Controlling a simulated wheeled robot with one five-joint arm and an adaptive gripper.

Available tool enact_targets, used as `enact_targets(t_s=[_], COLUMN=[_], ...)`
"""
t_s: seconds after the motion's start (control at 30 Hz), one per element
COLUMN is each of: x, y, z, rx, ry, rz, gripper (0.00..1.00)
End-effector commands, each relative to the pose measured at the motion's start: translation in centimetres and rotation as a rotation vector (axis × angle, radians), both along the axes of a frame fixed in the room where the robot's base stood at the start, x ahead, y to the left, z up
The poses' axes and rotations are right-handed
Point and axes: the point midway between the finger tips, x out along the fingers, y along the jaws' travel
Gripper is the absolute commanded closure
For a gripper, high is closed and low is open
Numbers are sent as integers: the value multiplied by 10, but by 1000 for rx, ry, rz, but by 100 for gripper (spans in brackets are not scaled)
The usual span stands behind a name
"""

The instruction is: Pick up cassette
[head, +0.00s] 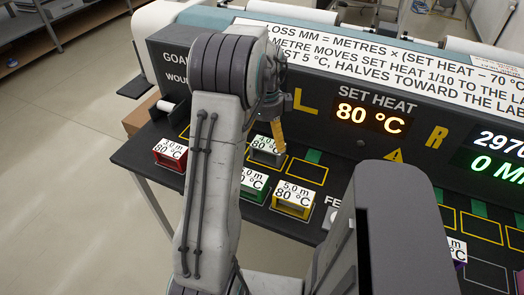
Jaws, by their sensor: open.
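Several small box-shaped cassettes with white labels on top sit on the dark shelf. A red cassette (169,157) is at the left, partly beside my arm. A grey cassette (266,156) lies right below my gripper. A green cassette (254,194) is partly hidden by my arm, and a yellow cassette (292,207) marked 5.0 m and 80 °C is to its right. A purple cassette (459,262) shows only in part behind my body at the right. My gripper (279,148) points down at the grey cassette's right side, open; I cannot tell whether it touches.
The machine's dark front panel (360,150) rises behind the shelf, with a SET HEAT display (370,118) reading 80 °C. Yellow-outlined slots (306,172) on the shelf (138,155) are empty right of the grey cassette. Open floor lies at the left.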

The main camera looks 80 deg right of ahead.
Motion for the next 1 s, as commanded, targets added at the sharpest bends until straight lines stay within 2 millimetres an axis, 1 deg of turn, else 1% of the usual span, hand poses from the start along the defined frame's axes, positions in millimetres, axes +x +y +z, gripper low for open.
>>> enact_targets(t_s=[0.1,0.27,0.6,0.77,1.0], x=[0,-1,-2,-2,-2], y=[0,0,-3,-4,-4], z=[-11,-21,-60,-66,-67], rx=[3,3,3,0,0], ry=[0,0,-1,0,0], rz=[-1,0,1,1,1], gripper=[0,0,0,0,0])
